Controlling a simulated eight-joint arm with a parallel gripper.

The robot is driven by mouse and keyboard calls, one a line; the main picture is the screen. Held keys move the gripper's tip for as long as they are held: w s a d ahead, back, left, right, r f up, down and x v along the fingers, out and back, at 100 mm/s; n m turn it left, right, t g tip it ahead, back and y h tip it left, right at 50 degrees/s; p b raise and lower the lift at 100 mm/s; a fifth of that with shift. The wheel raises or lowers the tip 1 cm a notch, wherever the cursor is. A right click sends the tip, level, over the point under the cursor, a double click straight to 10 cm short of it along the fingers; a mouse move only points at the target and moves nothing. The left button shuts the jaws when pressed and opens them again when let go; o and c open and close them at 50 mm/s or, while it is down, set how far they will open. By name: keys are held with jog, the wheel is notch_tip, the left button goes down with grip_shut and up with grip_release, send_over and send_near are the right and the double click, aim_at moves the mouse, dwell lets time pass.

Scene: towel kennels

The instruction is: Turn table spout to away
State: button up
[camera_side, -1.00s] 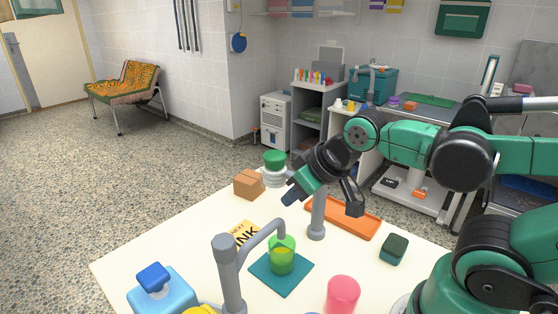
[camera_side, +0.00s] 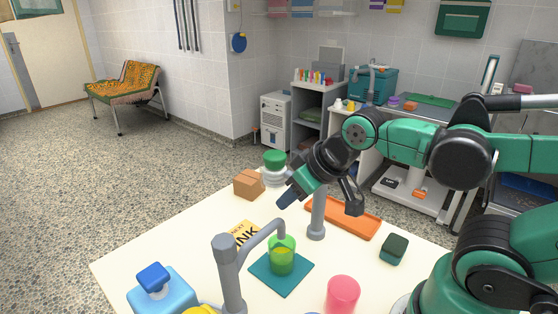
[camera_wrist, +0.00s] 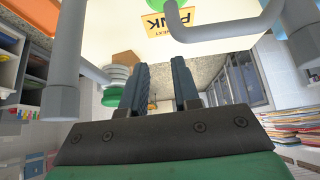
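The table spout nearest the camera has a grey post (camera_side: 231,275) and a bent arm (camera_side: 262,240) reaching over a green cup (camera_side: 282,258) on a teal mat (camera_side: 293,288). In the wrist view its post (camera_wrist: 303,40) is at the right, with its bent arm (camera_wrist: 235,30) reaching left toward the green cup (camera_wrist: 167,14). A second grey post (camera_side: 317,222) stands behind, its top hidden by my gripper. It shows at the left in the wrist view (camera_wrist: 62,60), with a short pipe. My gripper (camera_side: 320,204) is above the table, fingers apart (camera_wrist: 160,85) and empty.
On the table are a brown box (camera_side: 249,184), a green-lidded stack (camera_side: 274,168), an orange tray (camera_side: 345,218), a dark green block (camera_side: 394,249), a pink cylinder (camera_side: 342,294), a blue bottle (camera_side: 162,292) and a yellow card (camera_side: 244,235).

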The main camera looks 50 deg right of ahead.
aim_at(223, 240)
jog(key=o, duration=0.6)
jog(key=a, duration=0.1)
jog(key=r+n+g, duration=0.1)
jog(key=a, duration=0.1)
jog(key=shift+w+a+r+n+y, duration=0.25)
jog(key=shift+w+a+n+y, duration=0.05)
jog(key=shift+w+a+n, duration=0.1)
jog(key=a+r+n+g, duration=0.1)
jog(key=a+n+g, duration=0.1)
jog(key=a, duration=0.1)
jog(key=a+r+n+g, duration=0.1)
jog(key=a+n+g, duration=0.1)
jog(key=a, duration=0.2)
jog(key=a+r+n+g, duration=0.1)
jog(key=a+n+g, duration=0.1)
jog(key=a+n, duration=0.1)
jog(key=shift+a+r, duration=0.2)
jog(key=shift+r, duration=0.2)
jog(key=shift+a+f, duration=0.1)
jog(key=shift+f, duration=2.65)
grip_shut()
